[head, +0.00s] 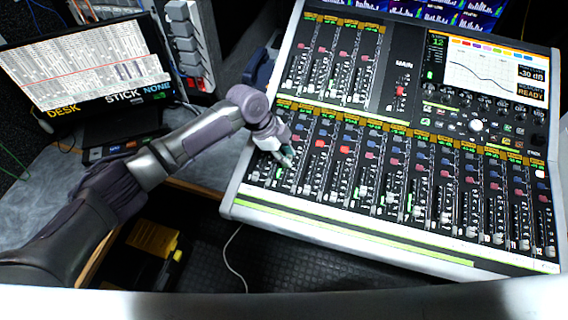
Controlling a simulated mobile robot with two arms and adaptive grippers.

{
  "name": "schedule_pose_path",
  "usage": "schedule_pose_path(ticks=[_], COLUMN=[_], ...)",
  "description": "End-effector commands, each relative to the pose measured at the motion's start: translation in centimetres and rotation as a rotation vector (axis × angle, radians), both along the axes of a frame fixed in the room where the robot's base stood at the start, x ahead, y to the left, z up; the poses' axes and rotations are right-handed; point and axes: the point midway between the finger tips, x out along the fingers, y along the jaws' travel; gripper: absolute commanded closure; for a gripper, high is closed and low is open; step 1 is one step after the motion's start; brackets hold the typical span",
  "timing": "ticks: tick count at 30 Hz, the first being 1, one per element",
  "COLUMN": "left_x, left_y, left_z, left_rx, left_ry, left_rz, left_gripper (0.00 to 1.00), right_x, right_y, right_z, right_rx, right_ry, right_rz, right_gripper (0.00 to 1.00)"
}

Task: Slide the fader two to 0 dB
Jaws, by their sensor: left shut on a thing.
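The mixing console (350,224) fills the right half of the head view, with a long lower row of fader strips. My left gripper (287,161) is over the left end of that row, pointing down toward the panel. It is shut on a small fader cap, which looks to be that of fader two, the second strip from the left. The fingers hide most of the cap, so its exact place against the scale markings cannot be read. My right gripper is not in view.
A shorter upper fader bank (335,62) and a red-capped main fader (400,91) lie farther back. The console screen (494,70) is at the upper right. A tilted monitor (90,65) stands at left. Neighbouring faders sit close beside my gripper.

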Motion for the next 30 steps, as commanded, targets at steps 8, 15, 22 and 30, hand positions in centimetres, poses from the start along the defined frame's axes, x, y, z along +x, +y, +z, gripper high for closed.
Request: schedule_pose_path(ticks=[8,15,22,30], left_x=[-0.1,-0.1,0.0,0.0], left_y=[0.1,0.0,0.5,2.7], left_z=[0.1,0.0,1.0,6.0], left_rx=[0.000,0.000,-0.001,-0.001], left_ry=[0.001,0.001,-0.001,-0.003], left_rz=[0.000,0.000,0.000,0.001], left_gripper=[0.57,0.50,0.50,0.50], right_x=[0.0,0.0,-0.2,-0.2], right_y=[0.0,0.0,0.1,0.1], right_z=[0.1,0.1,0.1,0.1], right_rx=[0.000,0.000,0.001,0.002], right_ry=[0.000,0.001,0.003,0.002], right_rz=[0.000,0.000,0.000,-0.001], right_gripper=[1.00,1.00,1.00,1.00])
